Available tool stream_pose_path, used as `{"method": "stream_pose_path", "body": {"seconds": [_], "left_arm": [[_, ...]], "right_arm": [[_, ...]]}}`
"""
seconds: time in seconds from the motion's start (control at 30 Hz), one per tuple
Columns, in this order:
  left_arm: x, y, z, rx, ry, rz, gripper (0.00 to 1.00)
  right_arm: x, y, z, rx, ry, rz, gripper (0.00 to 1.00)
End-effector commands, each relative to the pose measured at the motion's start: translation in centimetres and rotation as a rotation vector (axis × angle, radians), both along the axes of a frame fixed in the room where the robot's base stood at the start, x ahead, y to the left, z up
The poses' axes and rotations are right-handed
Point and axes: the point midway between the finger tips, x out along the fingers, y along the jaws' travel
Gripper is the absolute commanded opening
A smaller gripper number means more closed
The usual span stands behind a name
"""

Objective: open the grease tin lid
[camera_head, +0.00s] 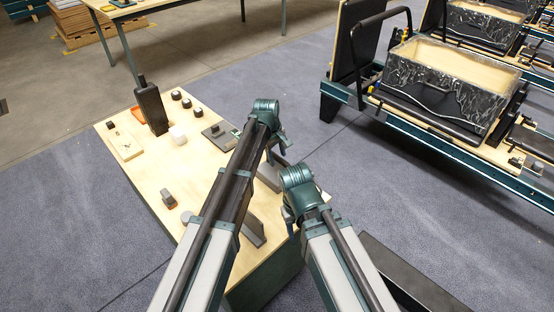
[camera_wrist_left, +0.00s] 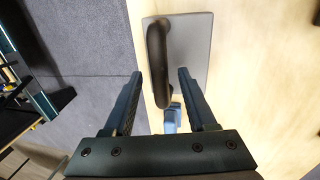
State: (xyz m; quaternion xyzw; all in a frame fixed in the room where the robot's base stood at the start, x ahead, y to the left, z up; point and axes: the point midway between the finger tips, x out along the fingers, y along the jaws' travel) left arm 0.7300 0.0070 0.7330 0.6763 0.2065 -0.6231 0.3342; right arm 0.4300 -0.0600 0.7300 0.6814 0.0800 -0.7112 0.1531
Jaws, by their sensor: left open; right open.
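I cannot pick out the grease tin or its lid with certainty. In the left wrist view my left gripper (camera_wrist_left: 160,76) is open. A dark curved handle (camera_wrist_left: 157,50) on a flat grey plate (camera_wrist_left: 194,45) shows between and beyond its fingertips; I cannot tell whether they touch it. A small blue piece (camera_wrist_left: 171,116) lies nearer, between the fingers. In the head view my left gripper (camera_head: 277,147) is over the table's right side, partly hidden by its wrist. My right gripper (camera_head: 289,215) is lower, near the table's right edge, mostly hidden by its own wrist, and open.

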Motion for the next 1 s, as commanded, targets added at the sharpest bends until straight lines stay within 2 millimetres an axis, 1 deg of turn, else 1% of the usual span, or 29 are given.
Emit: {"method": "stream_pose_path", "body": {"seconds": [0.17,0.2,0.27,0.4,0.47,0.5,1.0], "left_arm": [[-0.02,-0.01,0.08,0.000,0.000,0.000,0.57],[-0.02,-0.01,0.08,0.000,0.000,0.000,0.50],[-0.01,0.00,0.08,0.000,0.000,0.000,0.39],[-0.01,0.00,0.08,0.000,0.000,0.000,0.14],[-0.01,0.00,0.08,0.000,0.000,0.000,0.03],[-0.01,0.00,0.08,0.000,0.000,0.000,0.00],[-0.01,0.00,0.07,0.000,0.000,0.000,0.00]], "right_arm": [[0.00,0.00,0.08,0.000,0.000,0.000,0.50],[0.00,0.00,0.08,0.000,0.000,0.000,0.50],[0.00,0.00,0.08,0.000,0.000,0.000,0.50],[0.00,0.00,0.08,0.000,0.000,0.000,0.50],[0.00,0.00,0.08,0.000,0.000,0.000,0.50],[0.00,0.00,0.08,0.000,0.000,0.000,0.50],[0.00,0.00,0.07,0.000,0.000,0.000,0.50]]}}
